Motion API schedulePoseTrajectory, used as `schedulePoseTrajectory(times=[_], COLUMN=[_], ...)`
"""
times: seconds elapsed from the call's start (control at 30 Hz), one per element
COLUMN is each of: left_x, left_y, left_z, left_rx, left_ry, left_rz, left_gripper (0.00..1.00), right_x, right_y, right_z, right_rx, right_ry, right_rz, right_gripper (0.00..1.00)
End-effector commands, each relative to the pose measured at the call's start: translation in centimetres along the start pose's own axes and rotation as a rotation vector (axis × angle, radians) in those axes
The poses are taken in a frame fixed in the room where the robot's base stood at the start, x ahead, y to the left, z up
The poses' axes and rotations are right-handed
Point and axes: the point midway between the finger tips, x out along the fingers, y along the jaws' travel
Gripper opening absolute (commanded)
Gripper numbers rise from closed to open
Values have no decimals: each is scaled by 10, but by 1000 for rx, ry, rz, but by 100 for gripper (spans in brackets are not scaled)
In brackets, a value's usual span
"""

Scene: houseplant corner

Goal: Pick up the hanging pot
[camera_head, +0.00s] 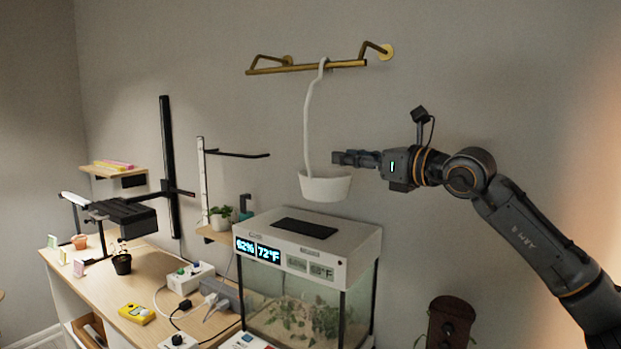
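The hanging pot (325,187) is a white bowl on a long white hanger (308,118). The hanger hooks over a brass wall rail (300,67), and the pot hangs upright above the glass tank. My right gripper (338,158) reaches in from the right, with its fingertips just above the pot's rim and to the right of the hanger. From this angle I cannot tell whether the fingers touch the pot or how far apart they are. My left gripper is not in view.
A glass terrarium (300,312) with a white lid (345,243) and digital displays stands below the pot. A wooden desk (160,268) at left holds a black lamp, small plants, a yellow meter and power boxes. The wall to the right is clear.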

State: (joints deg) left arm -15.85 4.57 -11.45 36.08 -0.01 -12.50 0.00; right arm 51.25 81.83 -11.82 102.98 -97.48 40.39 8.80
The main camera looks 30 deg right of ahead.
Motion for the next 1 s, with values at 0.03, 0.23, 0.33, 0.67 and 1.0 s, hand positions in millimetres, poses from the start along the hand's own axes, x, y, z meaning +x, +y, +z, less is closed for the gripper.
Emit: schedulePoseTrajectory(times=[0.03,0.23,0.33,0.67,1.0], left_x=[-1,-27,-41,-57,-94], left_y=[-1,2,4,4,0], left_z=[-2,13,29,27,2], left_rx=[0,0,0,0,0], left_ry=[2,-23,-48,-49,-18], left_rz=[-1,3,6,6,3], left_gripper=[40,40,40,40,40], right_x=[0,27,48,86,126], right_y=[-1,-1,-2,-2,-6], right_z=[2,9,9,3,7], right_rx=[-2,1,2,-3,1], right_ry=[-1,-1,-1,0,-1], right_rz=[-4,-2,-2,-4,-3], right_gripper=[33,33,33,33,33])
